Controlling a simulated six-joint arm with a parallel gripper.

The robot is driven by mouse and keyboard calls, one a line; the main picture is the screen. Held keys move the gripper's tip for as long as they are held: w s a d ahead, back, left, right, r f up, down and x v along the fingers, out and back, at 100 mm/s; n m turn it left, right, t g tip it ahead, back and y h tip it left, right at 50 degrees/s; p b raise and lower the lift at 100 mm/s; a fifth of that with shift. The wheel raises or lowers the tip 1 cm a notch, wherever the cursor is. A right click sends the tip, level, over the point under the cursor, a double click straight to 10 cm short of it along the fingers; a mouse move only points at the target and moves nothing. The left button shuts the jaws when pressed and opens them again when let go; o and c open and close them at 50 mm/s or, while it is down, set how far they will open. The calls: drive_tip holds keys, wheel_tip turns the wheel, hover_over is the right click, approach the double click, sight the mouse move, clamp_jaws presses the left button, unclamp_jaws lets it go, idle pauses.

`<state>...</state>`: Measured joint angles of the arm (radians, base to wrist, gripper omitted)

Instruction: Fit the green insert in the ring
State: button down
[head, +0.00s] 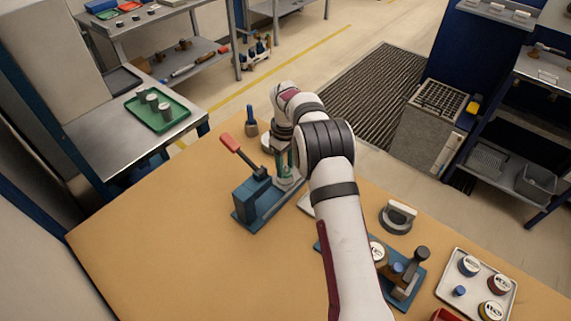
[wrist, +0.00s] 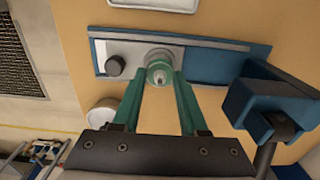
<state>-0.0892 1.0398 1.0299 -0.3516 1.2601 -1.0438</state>
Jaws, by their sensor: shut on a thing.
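The green insert (wrist: 159,73) is a small round piece with a pale metal centre, held between the fingertips of my gripper (wrist: 159,80) in the wrist view. The grey ring (wrist: 160,53) lies directly behind it on the blue fixture (wrist: 208,63). The insert overlaps the ring in this view; I cannot tell whether it is above it or partly inside. In the head view my gripper (head: 285,162) points down over the right end of the blue fixture (head: 246,214). My arm and fingers hide most of the insert there.
The fixture carries a clamp with a red handle (head: 229,143), close to the left of my gripper. A white tray (head: 453,292) lies at right; the table's left is clear.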

drive_tip(key=shift+f, duration=0.4)
drive_tip(key=shift+f, duration=0.2)
drive_tip(key=shift+f, duration=0.5)
idle(0.5)
drive_tip(key=shift+c, duration=0.6)
unclamp_jaws()
drive_tip(key=shift+r, duration=0.1)
drive_tip(key=shift+r, duration=3.45)
